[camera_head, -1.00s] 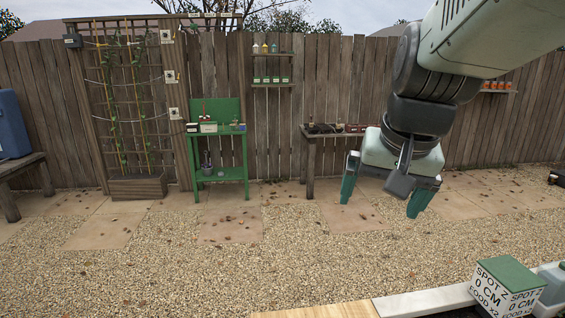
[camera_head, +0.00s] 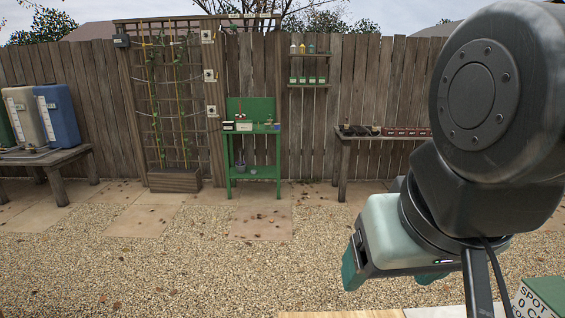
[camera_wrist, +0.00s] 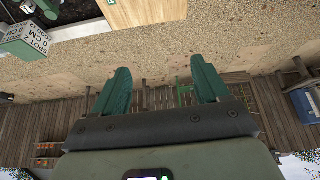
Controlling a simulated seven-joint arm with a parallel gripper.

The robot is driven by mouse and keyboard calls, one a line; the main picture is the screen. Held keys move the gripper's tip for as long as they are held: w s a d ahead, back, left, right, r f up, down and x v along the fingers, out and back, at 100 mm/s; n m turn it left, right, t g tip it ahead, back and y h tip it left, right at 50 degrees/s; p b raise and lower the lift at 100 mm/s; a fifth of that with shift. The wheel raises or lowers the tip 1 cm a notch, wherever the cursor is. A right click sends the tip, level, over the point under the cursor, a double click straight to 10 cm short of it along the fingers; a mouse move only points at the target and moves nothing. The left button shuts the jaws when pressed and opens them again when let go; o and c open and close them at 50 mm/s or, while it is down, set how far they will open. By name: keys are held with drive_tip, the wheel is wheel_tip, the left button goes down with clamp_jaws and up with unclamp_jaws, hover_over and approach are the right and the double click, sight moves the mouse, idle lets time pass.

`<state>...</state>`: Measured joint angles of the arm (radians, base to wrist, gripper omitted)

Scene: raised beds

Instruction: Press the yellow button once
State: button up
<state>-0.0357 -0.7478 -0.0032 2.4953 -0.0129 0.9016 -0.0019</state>
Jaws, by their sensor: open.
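No yellow button can be made out in either view. Small pale boxes are fixed to the wooden post beside the trellis, the middle one (camera_head: 210,76) among them, but their details are too small to tell. My gripper (camera_head: 391,276) hangs at the lower right of the head view, over the gravel and far in front of the fence. In the wrist view my gripper (camera_wrist: 160,72) has its two green fingers wide apart with nothing between them. That view looks upside down towards the fence.
A green potting bench (camera_head: 252,128) and a dark wooden table (camera_head: 345,160) stand by the fence. A blue container (camera_head: 58,115) stands on a bench at left. A green-topped box (camera_head: 548,293) sits near my gripper at lower right. The gravel between is open.

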clamp_jaws()
idle(1.4)
